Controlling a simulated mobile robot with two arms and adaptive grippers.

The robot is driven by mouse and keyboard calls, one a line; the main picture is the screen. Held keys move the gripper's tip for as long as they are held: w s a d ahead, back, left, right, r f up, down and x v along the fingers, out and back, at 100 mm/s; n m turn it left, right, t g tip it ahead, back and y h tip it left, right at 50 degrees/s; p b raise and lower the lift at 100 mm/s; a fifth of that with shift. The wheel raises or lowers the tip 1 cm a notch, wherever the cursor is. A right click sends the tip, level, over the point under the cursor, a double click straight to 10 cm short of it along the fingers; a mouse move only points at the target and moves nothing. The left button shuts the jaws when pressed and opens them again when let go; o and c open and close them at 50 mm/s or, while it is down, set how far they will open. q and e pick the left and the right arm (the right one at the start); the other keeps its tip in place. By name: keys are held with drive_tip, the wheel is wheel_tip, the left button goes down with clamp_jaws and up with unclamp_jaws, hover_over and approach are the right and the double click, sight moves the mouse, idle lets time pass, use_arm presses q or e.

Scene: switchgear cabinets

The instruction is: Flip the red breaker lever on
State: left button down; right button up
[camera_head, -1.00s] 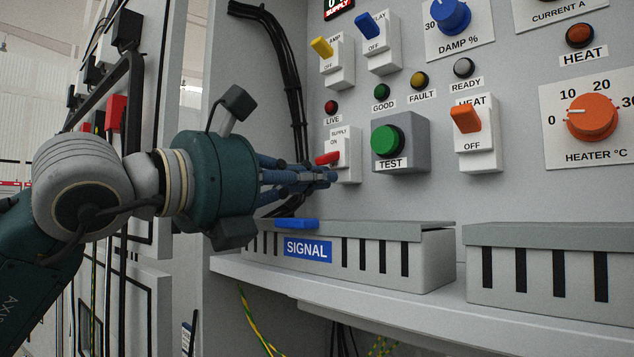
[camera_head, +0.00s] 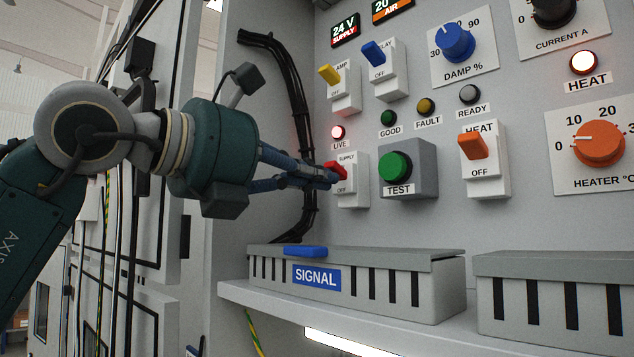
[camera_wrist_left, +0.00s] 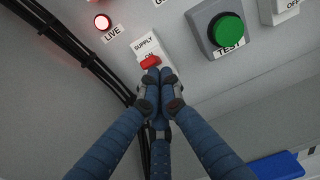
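The red breaker lever (camera_head: 334,169) sits on the white SUPPLY switch (camera_head: 355,185) on the panel. It is tilted up, with the OFF label showing beneath it. In the left wrist view, the red lever (camera_wrist_left: 151,62) is just beyond my fingertips. My left gripper (camera_head: 332,180) has its fingers drawn together, with the tips right at the lever's underside; they appear to touch it, not to grasp it. The fingers also show closed together in the wrist view (camera_wrist_left: 159,75). The LIVE lamp (camera_head: 338,132) above the switch glows. My right gripper is not in view.
The green TEST button (camera_head: 395,167) is close to the right of the switch. Black cables (camera_head: 300,110) run down the left. A grey duct with a blue SIGNAL label (camera_head: 317,277) lies below. The orange HEAT switch (camera_head: 472,147) is farther right.

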use_arm(q)
drive_tip(key=shift+s+a+r, duration=0.1)
drive_tip(key=shift+a+r, duration=0.05)
drive_tip(key=shift+r, duration=0.4)
drive_tip(key=shift+s+a+r, duration=0.1)
drive_tip(key=shift+a+r, duration=0.05)
drive_tip(key=shift+r, duration=0.35)
drive_tip(key=shift+a+r, duration=0.1)
drive_tip(key=shift+s+a, duration=0.25)
drive_tip(key=shift+a, duration=0.1)
drive_tip(key=f+v, duration=0.1)
drive_tip(key=v, duration=0.9)
drive_tip(key=shift+f, duration=0.35)
drive_tip(key=shift+s, duration=0.3)
drive_tip(key=shift+w, duration=0.15)
